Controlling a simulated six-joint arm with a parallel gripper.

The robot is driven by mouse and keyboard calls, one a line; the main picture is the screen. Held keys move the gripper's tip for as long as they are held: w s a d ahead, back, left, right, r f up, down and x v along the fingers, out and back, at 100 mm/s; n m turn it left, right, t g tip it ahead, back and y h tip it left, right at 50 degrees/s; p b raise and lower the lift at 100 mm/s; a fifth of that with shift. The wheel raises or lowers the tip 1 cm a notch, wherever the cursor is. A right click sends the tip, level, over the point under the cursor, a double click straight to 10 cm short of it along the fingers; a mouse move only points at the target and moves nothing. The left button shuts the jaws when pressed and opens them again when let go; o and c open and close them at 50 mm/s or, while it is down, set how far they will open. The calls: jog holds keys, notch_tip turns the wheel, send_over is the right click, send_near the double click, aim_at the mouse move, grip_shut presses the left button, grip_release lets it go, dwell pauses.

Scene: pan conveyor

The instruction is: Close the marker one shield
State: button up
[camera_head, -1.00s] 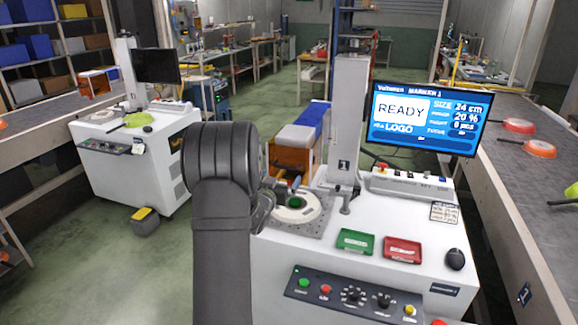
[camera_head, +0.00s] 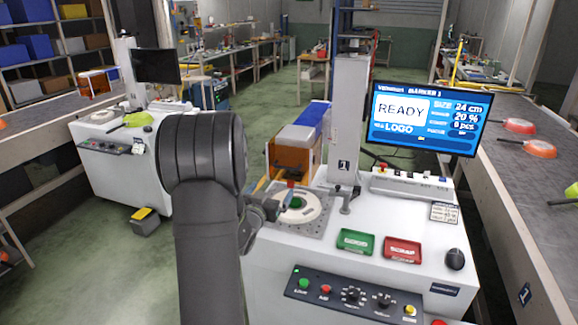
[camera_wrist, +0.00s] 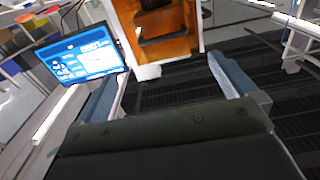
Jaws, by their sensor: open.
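The marker one shield appears to be the orange-framed box with a grey and blue top (camera_head: 293,150), raised behind the work plate, left of the column marked 1 (camera_head: 343,150). An orange part, likely the same shield, shows at the top of the wrist view (camera_wrist: 165,32), ahead of my fingers.
The marker's screen (camera_head: 422,120) reads READY. A conveyor with orange pans (camera_head: 540,149) runs at right. A second marker station (camera_head: 140,165) stands at left.

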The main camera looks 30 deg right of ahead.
jog(key=shift+v, duration=1.15)
jog(key=shift+c, duration=0.4)
